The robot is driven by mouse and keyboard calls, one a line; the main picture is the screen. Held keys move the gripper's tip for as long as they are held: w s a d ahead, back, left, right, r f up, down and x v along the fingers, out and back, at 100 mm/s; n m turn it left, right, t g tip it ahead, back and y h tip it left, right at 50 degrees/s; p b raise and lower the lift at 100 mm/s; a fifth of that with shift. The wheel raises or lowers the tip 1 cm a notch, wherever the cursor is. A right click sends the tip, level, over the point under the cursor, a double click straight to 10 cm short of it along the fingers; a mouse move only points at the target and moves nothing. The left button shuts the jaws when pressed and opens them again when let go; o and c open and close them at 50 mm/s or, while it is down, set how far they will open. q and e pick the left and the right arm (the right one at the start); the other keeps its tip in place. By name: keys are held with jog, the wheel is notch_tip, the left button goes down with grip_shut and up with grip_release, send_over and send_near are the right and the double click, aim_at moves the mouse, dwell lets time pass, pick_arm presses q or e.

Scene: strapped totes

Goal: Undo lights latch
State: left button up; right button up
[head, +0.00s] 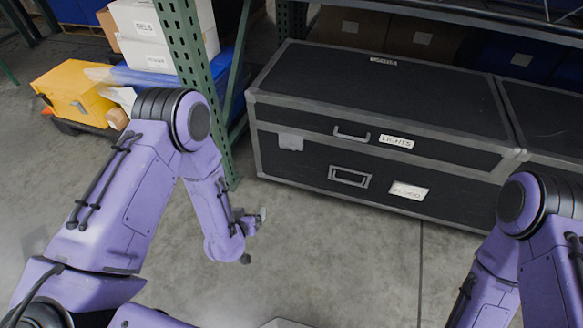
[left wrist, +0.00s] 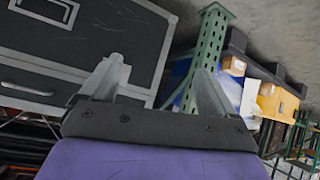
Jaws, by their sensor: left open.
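The black case marked LIGHTS (head: 440,152) has grey metal edges and stands on the floor at the upper right of the head view. A thin metal handle or latch (head: 351,135) sits left of its white LIGHTS label (head: 397,142). A plain pale plate (head: 290,142) is farther left; I cannot tell whether it is a latch. My left gripper (head: 256,217) is left of the case front and apart from it. The left wrist view shows its two fingers (left wrist: 158,88) spread and empty, with a case front (left wrist: 85,45) behind. My right gripper is outside the frames.
Below the LIGHTS front is a second panel with a framed handle (head: 349,178) and a pale label (head: 409,190). A green rack post (head: 190,65) stands between the case and the white boxes (head: 150,22). A yellow tote (head: 75,92) sits far left. The floor before the case is clear.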

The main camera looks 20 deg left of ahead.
pick_arm(q)
jog(key=w+d+f+m+t+h+b, duration=0.15)
jog(key=w+f+t+b, duration=0.35)
jog(key=w+b, duration=0.55)
jog(key=m+t+b, duration=0.3)
jog(key=b, duration=0.3)
send_near(289, 145)
jog(key=shift+n+h, duration=0.25)
jog(key=w+b, duration=0.4)
jog(key=w, duration=0.4)
jog(key=shift+w+f, duration=0.1)
jog(key=shift+w, duration=0.4)
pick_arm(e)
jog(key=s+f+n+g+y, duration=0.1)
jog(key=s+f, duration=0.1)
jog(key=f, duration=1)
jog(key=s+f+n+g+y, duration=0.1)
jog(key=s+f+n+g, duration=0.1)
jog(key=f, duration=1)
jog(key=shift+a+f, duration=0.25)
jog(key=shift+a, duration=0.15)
pick_arm(q)
jog(key=c, duration=1.1)
jog(key=shift+o, duration=0.2)
